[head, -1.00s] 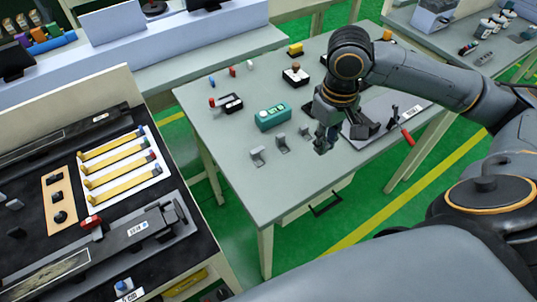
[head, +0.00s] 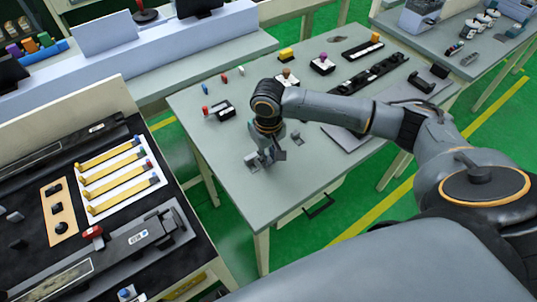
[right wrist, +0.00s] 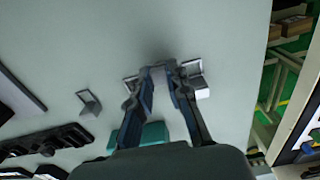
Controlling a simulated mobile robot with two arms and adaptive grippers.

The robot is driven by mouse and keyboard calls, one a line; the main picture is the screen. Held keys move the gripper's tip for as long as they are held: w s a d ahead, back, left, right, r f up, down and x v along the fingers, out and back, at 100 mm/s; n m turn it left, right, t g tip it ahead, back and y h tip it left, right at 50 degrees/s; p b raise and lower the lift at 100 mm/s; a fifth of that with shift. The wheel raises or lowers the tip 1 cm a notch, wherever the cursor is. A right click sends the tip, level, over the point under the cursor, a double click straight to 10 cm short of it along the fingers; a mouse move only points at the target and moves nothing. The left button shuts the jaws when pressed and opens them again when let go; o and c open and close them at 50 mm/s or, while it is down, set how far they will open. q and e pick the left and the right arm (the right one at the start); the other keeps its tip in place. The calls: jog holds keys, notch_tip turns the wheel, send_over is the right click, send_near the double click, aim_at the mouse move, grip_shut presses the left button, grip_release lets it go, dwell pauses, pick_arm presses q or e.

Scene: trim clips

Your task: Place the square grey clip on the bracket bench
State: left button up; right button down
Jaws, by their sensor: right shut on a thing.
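My right gripper (head: 264,162) is low over the grey table (head: 215,150), its fingers pointing down. In the right wrist view the fingertips (right wrist: 163,72) are close together on a small grey clip, mostly hidden by them; I cannot tell its shape. A grey clip (right wrist: 200,86) sits just right of the fingers there and shows left of the gripper in the head view (head: 252,161). Another grey clip (right wrist: 89,102) stands apart on the left; it also shows in the head view (head: 297,139). My left gripper is out of view.
A black-topped bench (head: 190,258) at left holds yellow strips on a white plate (head: 138,196) and a grey fixture (head: 135,238). A teal box (right wrist: 152,134) is close to the fingers. A black rail (head: 372,73) lies at the back right.

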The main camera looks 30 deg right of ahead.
aim_at(269, 160)
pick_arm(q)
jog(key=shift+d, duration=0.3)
pick_arm(e)
jog(key=shift+s+f, duration=0.1)
jog(key=shift+f, duration=0.05)
jog(key=shift+f, duration=0.1)
jog(key=c, duration=1.3)
grip_release()
jog(key=shift+r, duration=0.35)
pick_arm(q)
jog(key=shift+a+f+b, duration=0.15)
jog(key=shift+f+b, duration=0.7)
jog(key=shift+b, duration=0.05)
pick_arm(e)
notch_tip(269, 160, up, 12)
jog(key=shift+f, duration=0.2)
jog(key=shift+f, duration=0.1)
